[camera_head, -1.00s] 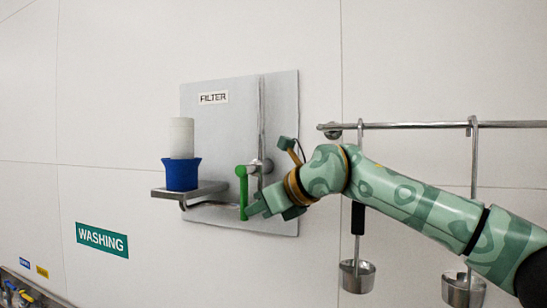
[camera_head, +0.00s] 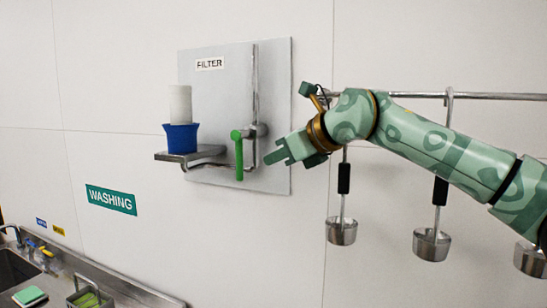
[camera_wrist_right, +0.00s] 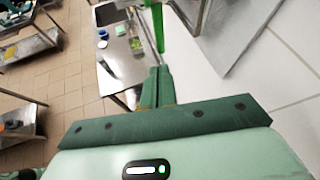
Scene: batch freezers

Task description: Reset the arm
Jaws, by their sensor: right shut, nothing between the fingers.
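My right arm comes in from the right in the head view. Its gripper (camera_head: 272,157) is shut and empty, just right of the green lever handle (camera_head: 239,157) and apart from it. In the right wrist view the gripper's fingers (camera_wrist_right: 158,84) are together, with the green handle (camera_wrist_right: 158,28) beyond their tips. The handle hangs down from a metal valve on the filter panel (camera_head: 217,95). My left gripper is not in view.
A blue cup with a white cylinder (camera_head: 181,137) stands on a metal wall shelf (camera_head: 205,154). A steel counter with a sink (camera_head: 15,268) is at lower left. Wall space below the panel is clear.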

